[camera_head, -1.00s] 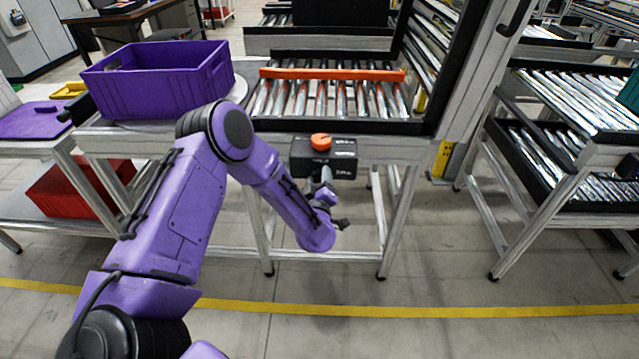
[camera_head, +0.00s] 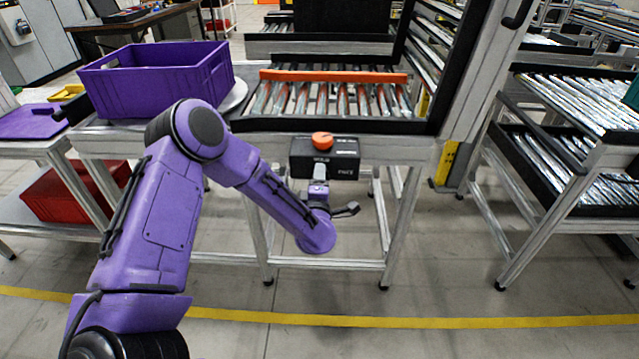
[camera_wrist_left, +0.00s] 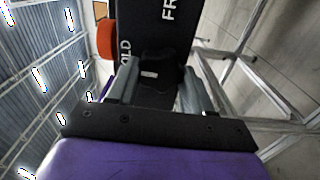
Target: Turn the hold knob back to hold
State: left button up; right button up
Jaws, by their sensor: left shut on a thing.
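A dark control box (camera_head: 340,158) with an orange cap (camera_head: 322,140) on top is fixed to the front of the conveyor table. In the left wrist view the box (camera_wrist_left: 180,40) carries white lettering, partly cut off, reading "OLD" and "FR". A dark knob (camera_wrist_left: 152,84) with a small light mark stands out from its face. My left gripper (camera_head: 320,183) is at the box front, below the orange cap; in the left wrist view its fingers (camera_wrist_left: 152,88) are on both sides of the knob, shut on it. The knob's exact angle is hard to tell. My right gripper is not in view.
A purple crate (camera_head: 160,85) stands on the table at left. An orange bar (camera_head: 335,76) lies across the rollers. A red bin (camera_head: 75,190) sits on the lower shelf. Another roller rack (camera_head: 575,150) stands at right. The floor (camera_head: 430,270) in front is clear.

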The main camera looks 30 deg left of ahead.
pick_arm(q)
jog(key=shift+n, duration=0.3)
jog(key=shift+f, duration=0.1)
jog(key=o, duration=1)
jog(key=shift+o, duration=0.2)
jog(key=shift+s+d, duration=0.1)
jog(key=b+v, duration=0.2)
jog(key=v, duration=0.8)
jog(key=shift+s, duration=0.2)
